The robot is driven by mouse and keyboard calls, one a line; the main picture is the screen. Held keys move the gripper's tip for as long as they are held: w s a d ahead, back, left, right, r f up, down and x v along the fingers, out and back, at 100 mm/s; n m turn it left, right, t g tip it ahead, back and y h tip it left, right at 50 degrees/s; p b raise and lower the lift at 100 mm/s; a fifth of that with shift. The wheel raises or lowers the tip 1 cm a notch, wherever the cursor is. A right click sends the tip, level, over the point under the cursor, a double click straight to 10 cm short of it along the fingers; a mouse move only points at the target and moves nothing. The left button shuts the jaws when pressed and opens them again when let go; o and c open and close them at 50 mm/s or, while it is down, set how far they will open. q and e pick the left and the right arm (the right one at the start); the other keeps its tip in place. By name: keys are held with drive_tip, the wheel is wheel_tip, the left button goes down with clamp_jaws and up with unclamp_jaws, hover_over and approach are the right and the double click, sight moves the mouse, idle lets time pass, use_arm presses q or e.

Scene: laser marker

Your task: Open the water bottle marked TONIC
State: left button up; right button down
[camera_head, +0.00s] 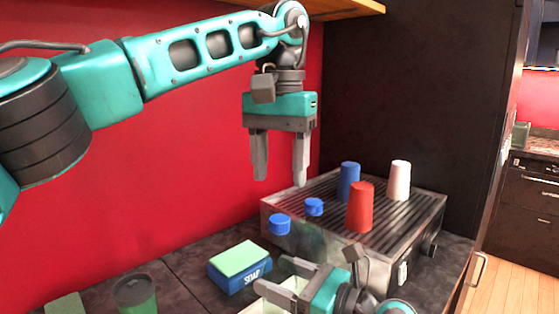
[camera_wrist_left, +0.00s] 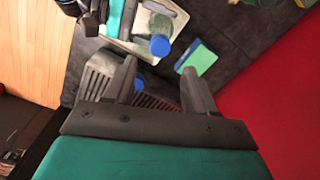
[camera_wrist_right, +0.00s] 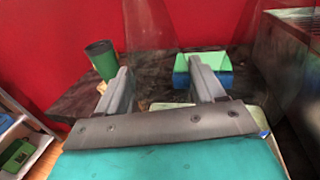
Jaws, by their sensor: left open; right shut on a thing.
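Two blue caps show in the head view, a nearer cap (camera_head: 279,224) and a farther cap (camera_head: 314,206); the bottle bodies are clear and hard to see. My left gripper (camera_head: 280,183) is open and empty, pointing down above the nearer cap. In the left wrist view that cap (camera_wrist_left: 160,46) lies just beyond the space between the fingertips; the other cap is partly behind a finger. My right gripper (camera_head: 284,278) is shut on a clear bottle below the nearer cap. I cannot read TONIC on any bottle.
A grilled metal machine (camera_head: 330,222) carries a red cup (camera_head: 360,207), a blue cup (camera_head: 348,181) and a white cup (camera_head: 399,180). A soap box with a green sponge (camera_head: 239,260) and a green cup (camera_head: 136,294) stand on the dark counter. A red wall rises behind.

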sight(279, 219)
use_arm(q)
wheel_tip(279, 219, down, 8)
drive_tip(key=shift+r, duration=0.25)
drive_tip(key=shift+c, duration=0.4)
